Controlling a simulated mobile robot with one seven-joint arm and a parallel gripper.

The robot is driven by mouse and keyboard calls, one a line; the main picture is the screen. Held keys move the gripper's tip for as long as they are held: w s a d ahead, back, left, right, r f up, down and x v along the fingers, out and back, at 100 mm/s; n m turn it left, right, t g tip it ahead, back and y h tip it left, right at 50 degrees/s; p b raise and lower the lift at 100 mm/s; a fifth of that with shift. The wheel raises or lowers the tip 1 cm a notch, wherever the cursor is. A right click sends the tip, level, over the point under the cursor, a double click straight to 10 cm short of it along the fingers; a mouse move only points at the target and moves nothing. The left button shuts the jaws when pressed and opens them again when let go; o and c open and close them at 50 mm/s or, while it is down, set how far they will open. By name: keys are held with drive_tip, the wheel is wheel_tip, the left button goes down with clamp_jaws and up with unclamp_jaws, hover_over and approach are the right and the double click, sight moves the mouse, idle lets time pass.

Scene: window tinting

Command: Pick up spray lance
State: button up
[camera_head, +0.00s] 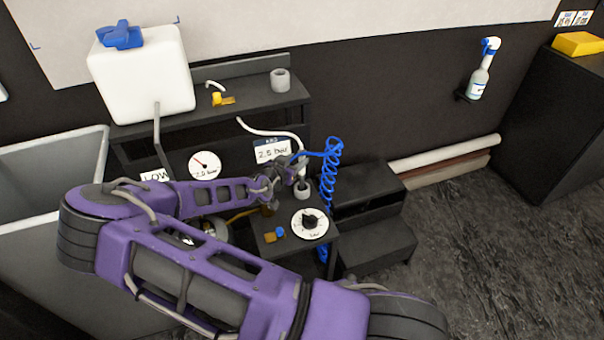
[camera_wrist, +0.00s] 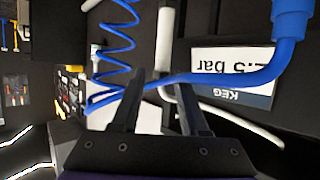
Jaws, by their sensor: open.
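The spray lance appears to be the pale bent tube (camera_head: 268,131) above the small stand in the head view, with a blue hose running to it. Its lower part is partly hidden by my gripper (camera_head: 293,170). A grey cup-shaped holder (camera_head: 302,190) sits just below. In the wrist view my gripper (camera_wrist: 158,98) has its two fingers apart. A pale tube (camera_wrist: 165,45) and the blue hose (camera_wrist: 215,76) pass beyond the fingertips; I cannot tell whether either lies between the fingers.
A coiled blue hose (camera_head: 329,175) hangs right of my gripper. A round dial (camera_head: 310,223) is on the small stand. A pressure sign (camera_head: 270,150) and a shelf with a white tank (camera_head: 142,75) stand behind. Black steps (camera_head: 375,225) are at right; open floor lies beyond.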

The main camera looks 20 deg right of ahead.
hover_over(302, 173)
drive_tip(key=w+d, duration=0.2)
drive_tip(key=w, duration=0.1)
drive_tip(key=f, duration=0.3)
drive_tip(key=shift+d+f, duration=0.2)
clamp_jaws()
idle(1.2)
